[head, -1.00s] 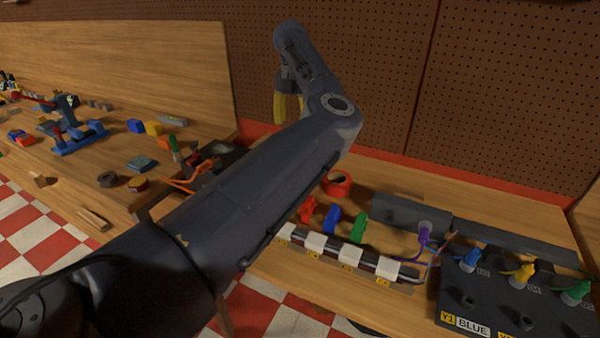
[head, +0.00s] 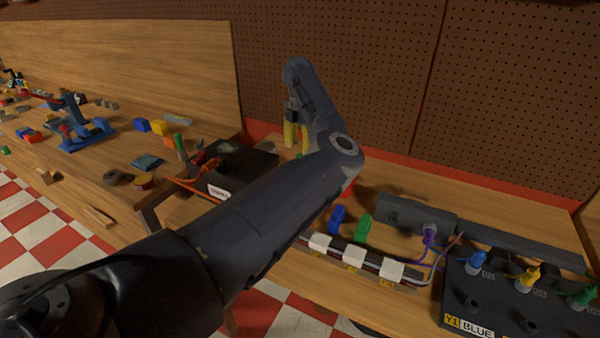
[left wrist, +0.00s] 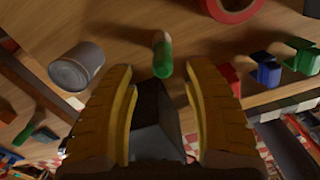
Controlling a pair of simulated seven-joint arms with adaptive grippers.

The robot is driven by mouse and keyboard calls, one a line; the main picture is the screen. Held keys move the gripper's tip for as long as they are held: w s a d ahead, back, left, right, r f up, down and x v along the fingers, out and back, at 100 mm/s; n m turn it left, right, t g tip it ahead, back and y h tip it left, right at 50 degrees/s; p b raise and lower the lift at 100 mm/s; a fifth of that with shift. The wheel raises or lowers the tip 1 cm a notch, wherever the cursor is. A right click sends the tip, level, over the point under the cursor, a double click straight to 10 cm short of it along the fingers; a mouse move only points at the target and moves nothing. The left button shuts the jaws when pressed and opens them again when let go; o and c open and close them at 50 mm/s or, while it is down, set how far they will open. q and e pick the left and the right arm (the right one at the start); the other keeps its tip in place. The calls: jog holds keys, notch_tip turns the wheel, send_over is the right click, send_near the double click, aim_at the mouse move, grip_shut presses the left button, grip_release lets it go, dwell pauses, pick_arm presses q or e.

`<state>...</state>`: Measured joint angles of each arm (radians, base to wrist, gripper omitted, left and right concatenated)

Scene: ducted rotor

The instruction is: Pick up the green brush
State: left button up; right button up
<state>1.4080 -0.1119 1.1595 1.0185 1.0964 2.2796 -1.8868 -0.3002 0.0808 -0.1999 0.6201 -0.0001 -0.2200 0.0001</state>
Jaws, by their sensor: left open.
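A short green object with a tan end, which looks like the green brush (left wrist: 162,57), is on the wooden bench in the left wrist view. It appears just beyond and between the yellow fingertips of my left gripper (left wrist: 165,82), apart from both. My left gripper is open and empty, fingers pointing down. In the head view, my left gripper (head: 297,142) is above the back of the bench, and only a sliver of green shows by its fingertips; my arm hides the rest. My right gripper is not in view.
Red, blue (left wrist: 266,72) and green clips sit to the right. A black box (head: 240,168) is left of the gripper. A pegboard wall (head: 340,80) rises behind.

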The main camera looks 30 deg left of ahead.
pick_arm(q)
jog(key=shift+f, duration=1.6)
jog(key=shift+s+d+f, duration=0.1)
jog(key=shift+s+f, duration=0.05)
jog(key=shift+f, duration=0.8)
jog(key=shift+s+f, duration=0.15)
jog(key=shift+f, duration=1.55)
grip_shut()
